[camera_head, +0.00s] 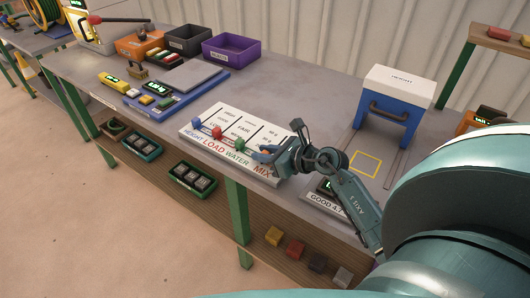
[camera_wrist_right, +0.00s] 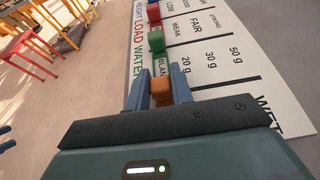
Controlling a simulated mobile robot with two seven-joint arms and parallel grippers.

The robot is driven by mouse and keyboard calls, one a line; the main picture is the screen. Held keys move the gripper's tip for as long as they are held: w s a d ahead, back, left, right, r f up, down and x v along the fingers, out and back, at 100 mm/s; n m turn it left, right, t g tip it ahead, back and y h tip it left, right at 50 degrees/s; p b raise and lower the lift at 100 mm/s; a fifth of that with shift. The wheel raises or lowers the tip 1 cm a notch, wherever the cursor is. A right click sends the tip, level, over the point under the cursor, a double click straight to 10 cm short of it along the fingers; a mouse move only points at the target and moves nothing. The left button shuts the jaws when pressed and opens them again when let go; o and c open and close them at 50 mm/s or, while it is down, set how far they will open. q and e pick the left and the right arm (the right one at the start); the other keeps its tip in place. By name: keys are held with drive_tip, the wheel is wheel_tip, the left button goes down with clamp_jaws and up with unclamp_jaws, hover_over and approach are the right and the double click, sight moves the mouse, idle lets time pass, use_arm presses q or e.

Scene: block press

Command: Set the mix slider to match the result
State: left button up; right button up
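The white slider board (camera_head: 210,125) lies at the table's front edge, lettered HEIGHT, LOAD, WATER and MIX. In the head view its blue (camera_head: 196,122), red (camera_head: 217,133) and green (camera_head: 239,145) knobs show near the front edge. Blue tips at the wrist view's left edge may be my left gripper (camera_wrist_right: 6,138).
A blue press with a white top (camera_head: 395,98) stands behind a yellow square (camera_head: 365,164). A partly hidden display (camera_head: 325,186) carries a label starting "GOOD 4". A blue scale-like unit (camera_head: 185,88) and bins (camera_head: 231,47) stand left and behind. Coloured blocks (camera_head: 294,249) lie on the lower shelf.

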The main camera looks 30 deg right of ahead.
clamp_jaws()
drive_tip(key=shift+d, duration=0.1)
drive_tip(key=d+b, duration=0.1)
drive_tip(key=w+d, duration=0.1)
drive_tip(key=d, duration=0.1)
drive_tip(key=shift+w+b, duration=0.2)
drive_tip(key=shift+b, duration=0.15)
drive_tip(key=o, duration=0.5)
unclamp_jaws()
drive_tip(key=b+v, duration=0.1)
drive_tip(key=v, duration=1.2)
drive_tip(key=shift+s+d+r, duration=0.1)
drive_tip(key=shift+d, duration=0.05)
